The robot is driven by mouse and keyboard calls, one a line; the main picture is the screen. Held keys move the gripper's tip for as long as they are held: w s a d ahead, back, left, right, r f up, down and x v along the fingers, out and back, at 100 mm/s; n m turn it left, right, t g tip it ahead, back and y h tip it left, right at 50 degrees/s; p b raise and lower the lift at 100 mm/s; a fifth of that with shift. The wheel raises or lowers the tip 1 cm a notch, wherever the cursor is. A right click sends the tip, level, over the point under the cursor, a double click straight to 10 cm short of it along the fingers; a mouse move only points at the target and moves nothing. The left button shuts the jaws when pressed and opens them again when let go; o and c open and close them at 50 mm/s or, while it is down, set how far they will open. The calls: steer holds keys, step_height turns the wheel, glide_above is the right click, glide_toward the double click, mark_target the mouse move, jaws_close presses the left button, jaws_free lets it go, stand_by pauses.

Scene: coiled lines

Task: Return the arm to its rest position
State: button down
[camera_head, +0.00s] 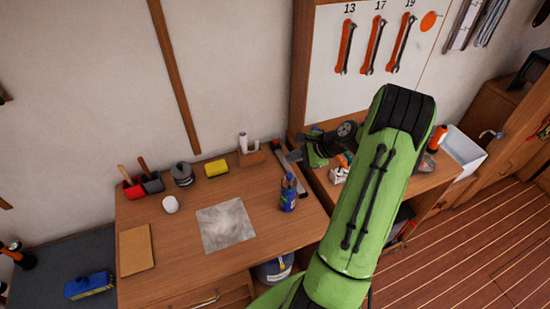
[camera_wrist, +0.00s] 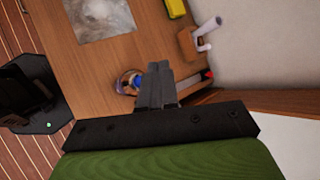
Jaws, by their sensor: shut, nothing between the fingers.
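My gripper (camera_wrist: 155,84) shows in the wrist view with its two grey fingers together and nothing between them. In the head view my green arm rises from the bottom centre to the upper right, in front of the right-hand bench.
A white bin (camera_head: 462,152) stands right of my arm. The plank floor (camera_head: 470,260) at lower right is clear.

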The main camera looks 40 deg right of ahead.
steer(key=s+a+r+n+g+h+b, duration=0.1)
steer(key=s+a+r+n+g+b, duration=0.2)
steer(key=a+n, duration=0.5)
steer(key=a+r+n+g+h+b, duration=0.15)
steer(key=a+r+n, duration=0.35)
steer(key=a, duration=0.6)
steer(key=s+a+n+t+b, duration=0.1)
steer(key=s+a+n+b, duration=0.1)
steer(key=s, duration=0.6)
steer(key=s+a+r+n+h+b, duration=0.1)
steer(key=s+a+n+b, duration=0.1)
steer(key=s+a+n, duration=0.3)
steer(key=s+n, duration=0.2)
steer(key=s, duration=0.1)
steer(key=shift+a+r+t, duration=0.25)
steer(key=shift+t, duration=0.1)
